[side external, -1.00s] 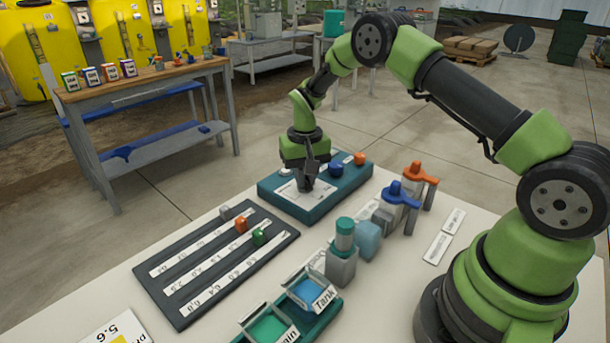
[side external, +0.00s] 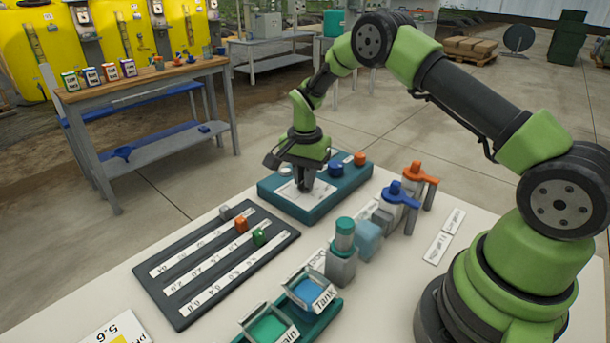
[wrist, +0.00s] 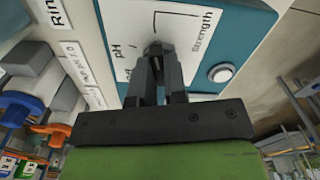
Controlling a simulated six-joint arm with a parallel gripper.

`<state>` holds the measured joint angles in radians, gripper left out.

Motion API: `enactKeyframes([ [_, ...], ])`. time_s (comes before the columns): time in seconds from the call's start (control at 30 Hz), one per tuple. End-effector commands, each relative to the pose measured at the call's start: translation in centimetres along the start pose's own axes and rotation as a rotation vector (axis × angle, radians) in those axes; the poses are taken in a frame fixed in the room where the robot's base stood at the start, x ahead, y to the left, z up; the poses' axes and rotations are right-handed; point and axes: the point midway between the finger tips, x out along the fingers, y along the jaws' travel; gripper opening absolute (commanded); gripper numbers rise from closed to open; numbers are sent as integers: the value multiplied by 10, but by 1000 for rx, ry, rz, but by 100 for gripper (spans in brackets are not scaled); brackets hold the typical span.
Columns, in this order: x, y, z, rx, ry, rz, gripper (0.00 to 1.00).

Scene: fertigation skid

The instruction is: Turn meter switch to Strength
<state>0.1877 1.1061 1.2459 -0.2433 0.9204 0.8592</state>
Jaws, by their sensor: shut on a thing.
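The meter (side external: 345,188) is a low teal box with a white label plate on top, on the table. In the wrist view its teal face (wrist: 239,32) bears the printed words "pH" on the left and "Strength" (wrist: 203,32) on the right, joined by thin lines. The meter switch (wrist: 154,48) is a small dark knob between the words, mostly hidden by the fingers. My gripper (wrist: 157,62) points down over the plate, shut on the switch; it also shows in the side view (side external: 304,188). Which word the switch points at cannot be told.
A white button (wrist: 221,72), a blue knob (side external: 336,170) and an orange knob (side external: 360,158) sit on the meter. A dark slider board (side external: 180,317) lies left of it. Blue- and orange-handled valves (side external: 403,197) stand to the right, near my arm.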

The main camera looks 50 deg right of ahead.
Motion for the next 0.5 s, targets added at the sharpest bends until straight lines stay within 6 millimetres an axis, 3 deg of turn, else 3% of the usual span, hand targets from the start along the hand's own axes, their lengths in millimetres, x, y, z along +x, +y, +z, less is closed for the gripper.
enactKeyframes([
  [0.5, -1, 0, 0, 40, -2, 1, 0],
])
